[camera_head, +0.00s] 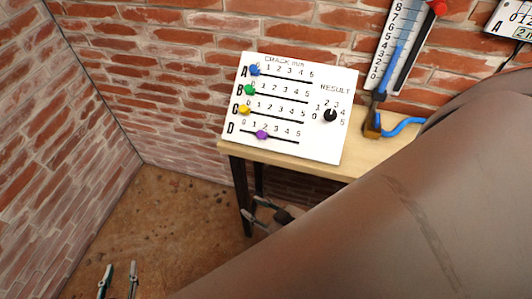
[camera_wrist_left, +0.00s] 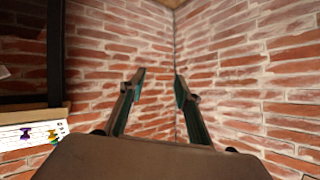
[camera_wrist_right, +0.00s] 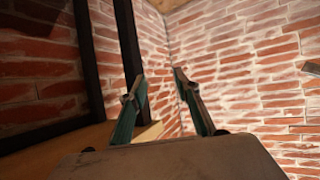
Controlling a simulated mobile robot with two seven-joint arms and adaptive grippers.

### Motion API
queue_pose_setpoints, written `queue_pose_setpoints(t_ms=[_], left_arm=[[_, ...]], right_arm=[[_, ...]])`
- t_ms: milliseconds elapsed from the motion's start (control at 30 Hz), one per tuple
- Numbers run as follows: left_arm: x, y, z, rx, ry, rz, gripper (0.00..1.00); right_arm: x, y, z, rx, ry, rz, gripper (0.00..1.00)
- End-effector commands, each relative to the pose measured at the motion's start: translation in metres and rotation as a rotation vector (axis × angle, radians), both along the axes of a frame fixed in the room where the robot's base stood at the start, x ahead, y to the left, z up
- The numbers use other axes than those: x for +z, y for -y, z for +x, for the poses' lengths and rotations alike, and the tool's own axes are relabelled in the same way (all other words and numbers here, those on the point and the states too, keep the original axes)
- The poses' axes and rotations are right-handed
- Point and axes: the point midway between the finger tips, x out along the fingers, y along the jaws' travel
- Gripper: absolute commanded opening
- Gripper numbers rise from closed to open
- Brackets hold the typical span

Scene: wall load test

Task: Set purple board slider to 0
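The white board (camera_head: 310,138) stands tilted on the table with lettered slider rows A to D. The purple slider (camera_head: 262,135) is on row D, right of the 0 mark, around 1 to 2. It also appears in the left wrist view (camera_wrist_left: 25,135), at the lower left edge. My left gripper (camera_head: 119,268) is open and empty at the bottom left, well away from the board. My right gripper (camera_head: 250,208) is open and empty, below the board by the table leg. My right arm hides part of it. The right wrist view shows its parted fingers (camera_wrist_right: 158,78).
Blue (camera_head: 254,70), green (camera_head: 249,90) and yellow (camera_head: 244,109) sliders sit at the left of their rows. A black RESULT knob (camera_head: 330,115) is on the board's right. The wooden table (camera_head: 232,149) has dark legs. A gauge (camera_head: 396,45) stands to the right. Brick walls meet at left.

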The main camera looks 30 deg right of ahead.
Motion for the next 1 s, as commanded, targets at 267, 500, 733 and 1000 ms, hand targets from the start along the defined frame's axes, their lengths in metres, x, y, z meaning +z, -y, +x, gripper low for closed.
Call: queue_pose_setpoints(t_ms=[267,500,733,1000], left_arm=[[0.005,0.000,0.000,0.000,0.000,0.000,0.32],[0.005,0.000,0.000,0.000,-0.001,0.000,0.32],[0.005,0.000,0.000,0.000,-0.001,0.000,0.32],[-0.050,0.001,-0.034,0.020,-0.109,-0.036,0.32]], right_arm=[[-0.022,0.023,-0.022,0.010,-0.078,-0.112,0.32],[-0.028,0.029,-0.028,0.013,-0.098,-0.141,0.32],[-0.028,0.029,-0.028,0.013,-0.098,-0.141,0.32],[-0.028,0.029,-0.027,0.014,-0.097,-0.141,0.21]])
